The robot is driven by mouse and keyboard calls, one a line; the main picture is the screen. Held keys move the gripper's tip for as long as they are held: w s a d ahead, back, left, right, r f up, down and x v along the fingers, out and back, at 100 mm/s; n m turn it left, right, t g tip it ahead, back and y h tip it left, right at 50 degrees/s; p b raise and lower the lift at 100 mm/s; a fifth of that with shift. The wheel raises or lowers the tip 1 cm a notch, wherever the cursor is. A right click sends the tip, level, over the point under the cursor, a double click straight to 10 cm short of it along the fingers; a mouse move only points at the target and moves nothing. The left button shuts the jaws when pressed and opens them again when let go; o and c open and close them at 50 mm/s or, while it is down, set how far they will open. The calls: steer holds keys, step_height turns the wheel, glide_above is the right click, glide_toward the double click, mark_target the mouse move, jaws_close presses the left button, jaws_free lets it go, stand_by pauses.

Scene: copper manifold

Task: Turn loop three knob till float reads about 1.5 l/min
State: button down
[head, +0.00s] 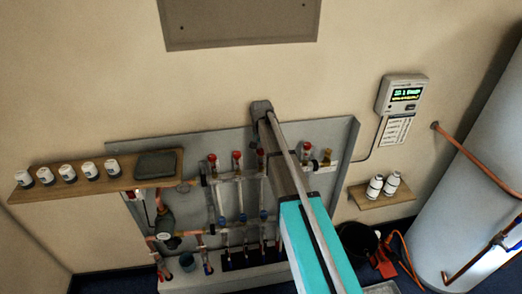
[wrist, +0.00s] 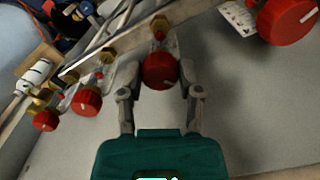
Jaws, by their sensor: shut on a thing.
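In the wrist view, my gripper (wrist: 160,88) has its two fingers on either side of a red knob (wrist: 158,72) with a brass stem, and it is shut on this knob. A pale mark shows on the knob's face. I cannot tell from the picture which loop number it has. In the head view, a row of red knobs (head: 237,155) runs along the manifold's upper bar, with upright float tubes (head: 220,200) below. The float levels are too small to read. My arm hides part of the row and the gripper's fingertips.
Other red knobs stand close by, two at left (wrist: 87,102) and one at upper right (wrist: 288,18). The manifold's grey backboard (head: 335,135) is behind. A wall meter (head: 402,95) with a lit display hangs right. Shelves (head: 110,185) flank the manifold.

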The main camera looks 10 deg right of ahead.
steer(key=shift+n, duration=2.4)
steer(key=shift+c, duration=1.3)
jaws_free()
steer(key=shift+m, duration=0.4)
